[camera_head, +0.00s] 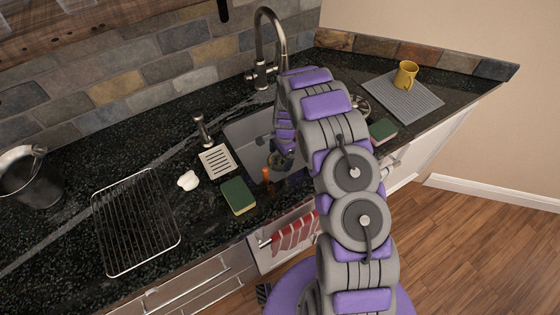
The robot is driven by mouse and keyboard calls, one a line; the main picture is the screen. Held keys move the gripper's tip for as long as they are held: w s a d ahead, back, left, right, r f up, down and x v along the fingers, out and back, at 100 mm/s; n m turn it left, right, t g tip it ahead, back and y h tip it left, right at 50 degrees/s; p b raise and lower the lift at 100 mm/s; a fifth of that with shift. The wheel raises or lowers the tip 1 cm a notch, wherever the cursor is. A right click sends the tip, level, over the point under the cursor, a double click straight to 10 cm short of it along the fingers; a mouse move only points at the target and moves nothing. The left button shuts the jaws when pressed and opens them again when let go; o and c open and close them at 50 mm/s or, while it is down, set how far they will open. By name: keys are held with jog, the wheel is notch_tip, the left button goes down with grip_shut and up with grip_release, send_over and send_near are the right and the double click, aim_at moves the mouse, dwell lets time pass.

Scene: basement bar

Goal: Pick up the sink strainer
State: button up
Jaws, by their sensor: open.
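A round silvery metal piece (360,104) lies on the counter just right of the sink, partly hidden behind my arm; it looks like the sink strainer, but I cannot be sure. My arm arches over the sink (240,134) and bends down into it. My gripper (280,160) is open, small and dark, low over the sink basin, left of the metal piece and apart from it. Much of the basin is hidden by my arm, so I cannot tell what lies under the gripper. A small orange item (267,175) shows just below the gripper.
A tall faucet (270,45) stands behind the sink. Left are a slotted white dish (216,161), a sponge (238,196), a soap dispenser (202,130) and a wire rack (136,222). Right are another sponge (383,130) and a yellow mug (405,74) on a grey mat (402,101).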

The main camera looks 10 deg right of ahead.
jog(key=shift+a, duration=0.25)
jog(key=shift+c, duration=0.7)
jog(key=shift+a, duration=0.15)
jog(key=shift+c, duration=1.4)
jog(key=shift+d, duration=0.25)
jog(key=c, duration=0.4)
jog(key=shift+r, duration=0.2)
